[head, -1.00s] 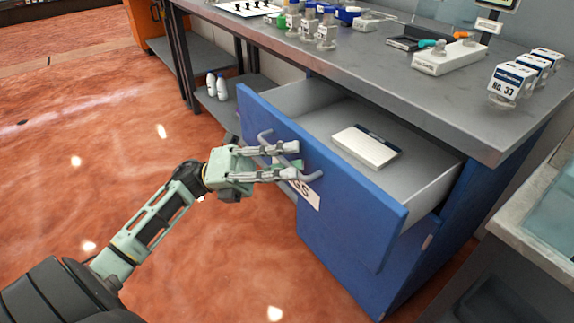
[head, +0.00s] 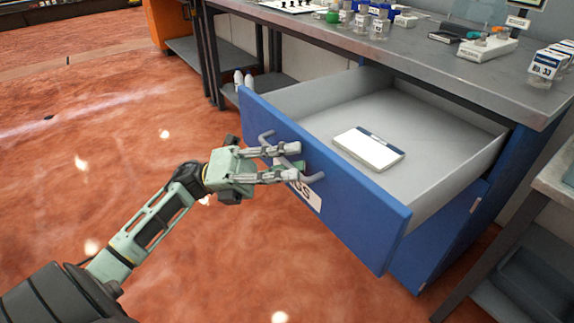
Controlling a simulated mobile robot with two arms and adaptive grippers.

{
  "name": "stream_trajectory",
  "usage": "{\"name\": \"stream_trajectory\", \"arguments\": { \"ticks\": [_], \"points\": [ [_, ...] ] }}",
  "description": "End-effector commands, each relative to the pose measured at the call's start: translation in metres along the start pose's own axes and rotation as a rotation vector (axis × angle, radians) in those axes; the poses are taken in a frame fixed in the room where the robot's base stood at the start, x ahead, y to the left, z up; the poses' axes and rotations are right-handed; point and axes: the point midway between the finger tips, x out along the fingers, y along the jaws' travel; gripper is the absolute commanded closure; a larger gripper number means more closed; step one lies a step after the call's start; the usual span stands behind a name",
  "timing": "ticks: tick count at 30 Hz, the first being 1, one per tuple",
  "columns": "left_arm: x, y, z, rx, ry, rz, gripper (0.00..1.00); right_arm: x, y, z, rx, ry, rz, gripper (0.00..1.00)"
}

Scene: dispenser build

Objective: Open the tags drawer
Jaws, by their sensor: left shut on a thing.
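The tags drawer (head: 345,203) stands pulled well out of the blue cabinet under the workbench. Its blue front carries a white label, partly hidden by my gripper, with only the last letters showing. A white box with a dark band (head: 368,149) lies inside on the grey drawer floor. My left gripper (head: 296,163) is shut on the drawer's grey bar handle (head: 307,178), with its fingers reaching in from the left. My right gripper is not in view.
The grey workbench top (head: 400,62) holds bottles, small labelled boxes (head: 547,65) and a white device (head: 487,46). White bottles (head: 244,79) stand on a low shelf at the left. Another table (head: 560,178) is at the right edge. The reddish floor before the drawer is clear.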

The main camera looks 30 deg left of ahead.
Motion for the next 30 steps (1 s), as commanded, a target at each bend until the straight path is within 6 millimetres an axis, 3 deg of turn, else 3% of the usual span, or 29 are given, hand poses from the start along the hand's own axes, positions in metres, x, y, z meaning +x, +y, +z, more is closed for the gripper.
{"name": "stream_trajectory", "arguments": {
  "ticks": [13, 14, 17, 26, 30],
  "points": [
    [0.000, 0.001, 0.000, 0.003, 0.000, 0.005, 1.00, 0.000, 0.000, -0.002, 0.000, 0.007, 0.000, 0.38],
    [0.000, 0.001, 0.000, 0.003, 0.000, 0.005, 0.91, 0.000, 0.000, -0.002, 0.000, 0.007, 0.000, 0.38],
    [0.000, 0.001, 0.000, 0.002, 0.000, 0.004, 0.83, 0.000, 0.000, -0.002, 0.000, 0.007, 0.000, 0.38],
    [-0.001, 0.001, 0.000, 0.001, -0.001, 0.002, 0.83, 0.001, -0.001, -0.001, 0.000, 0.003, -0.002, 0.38],
    [-0.013, 0.001, 0.001, 0.000, -0.003, 0.002, 0.83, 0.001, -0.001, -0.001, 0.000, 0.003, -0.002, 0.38]
  ]
}}
